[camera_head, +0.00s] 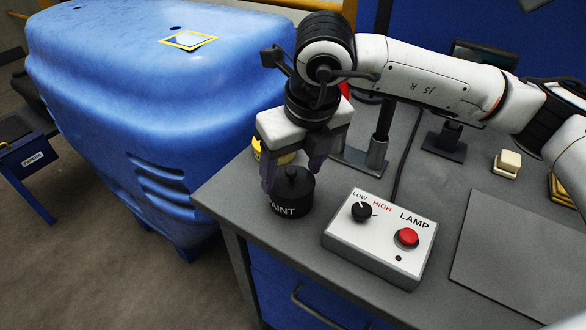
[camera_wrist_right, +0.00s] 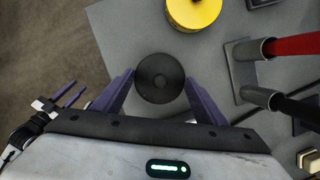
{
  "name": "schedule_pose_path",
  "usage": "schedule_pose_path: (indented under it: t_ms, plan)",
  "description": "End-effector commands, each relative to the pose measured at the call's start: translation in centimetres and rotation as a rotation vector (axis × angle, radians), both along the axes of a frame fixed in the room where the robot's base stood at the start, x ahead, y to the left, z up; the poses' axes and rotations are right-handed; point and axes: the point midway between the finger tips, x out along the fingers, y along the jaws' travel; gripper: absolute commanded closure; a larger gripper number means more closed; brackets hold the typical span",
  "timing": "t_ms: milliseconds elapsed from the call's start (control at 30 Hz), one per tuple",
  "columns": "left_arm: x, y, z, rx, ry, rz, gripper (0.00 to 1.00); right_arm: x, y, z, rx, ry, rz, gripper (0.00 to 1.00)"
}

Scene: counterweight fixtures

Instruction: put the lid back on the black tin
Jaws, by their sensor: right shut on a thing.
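The black tin (camera_head: 287,206) stands upright on the grey bench near its left corner, with part of a white PAINT label showing. Its round black lid (camera_head: 292,177), with a small knob in the middle, is at the tin's top; I cannot tell whether it is fully seated. My right gripper (camera_head: 291,181) points down with one purple finger on each side of the lid, shut on it. In the right wrist view the lid (camera_wrist_right: 160,78) is a dark disc between the fingers. My left gripper (camera_wrist_right: 78,88) shows at that view's left edge, fingers apart and empty.
A yellow tin (camera_wrist_right: 194,10) stands just behind the black one. The lamp box (camera_head: 378,238), with dial and red button, is close to the right. Stands with red and black handles (camera_wrist_right: 285,46) are nearby. A large blue housing (camera_head: 150,90) borders the bench's left.

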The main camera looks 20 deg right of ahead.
Motion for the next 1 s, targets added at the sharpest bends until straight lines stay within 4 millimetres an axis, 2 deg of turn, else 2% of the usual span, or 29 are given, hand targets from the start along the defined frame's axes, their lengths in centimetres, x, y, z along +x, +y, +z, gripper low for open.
schedule_pose_path:
  t_ms: [1000]
  plan:
    - [0.09,0.0,-0.78,0.0,-0.002,0.0,0.69,0.01,-0.02,-0.04,-0.001,0.0,0.0,0.55]
